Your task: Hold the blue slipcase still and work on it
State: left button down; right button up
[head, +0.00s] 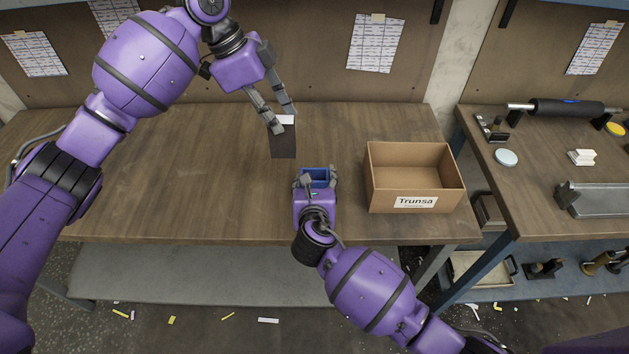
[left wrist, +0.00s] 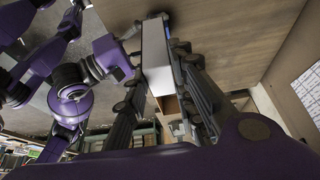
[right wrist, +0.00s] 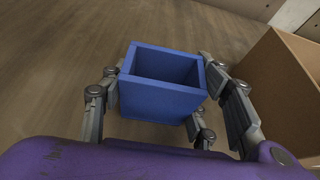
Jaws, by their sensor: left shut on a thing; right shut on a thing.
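The blue slipcase (head: 316,173) stands upright on the bench, its open end up. In the right wrist view the slipcase (right wrist: 160,98) looks empty inside. My right gripper (head: 315,181) is shut on it, one finger on each side. My left gripper (head: 283,121) is shut on a flat dark book-like block (head: 284,146) with a white upper end. It holds the block upright, behind and left of the slipcase and apart from it. In the left wrist view the block (left wrist: 157,55) shows a pale face between the fingers.
An open, empty cardboard box (head: 415,202) labelled "Trunsa" stands close to the right of the slipcase. The bench (head: 130,180) is clear on the left. A second bench (head: 530,185) at the right holds a roller (head: 565,107) and small items.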

jog(key=o, duration=1.5)
jog(key=shift+f, duration=0.1)
jog(key=shift+o, duration=0.2)
jog(key=shift+s, duration=0.1)
pick_arm(q)
jog(key=shift+f, duration=0.15)
pick_arm(e)
jog(key=shift+s+r, duration=0.2)
jog(key=shift+s, duration=0.3)
pick_arm(q)
jog(key=shift+f, duration=0.15)
pick_arm(e)
jog(key=v, duration=0.3)
jog(key=shift+s+r, duration=0.1)
jog(key=shift+s, duration=0.05)
jog(key=shift+v, duration=2.2)
pick_arm(q)
jog(key=shift+s, duration=0.1)
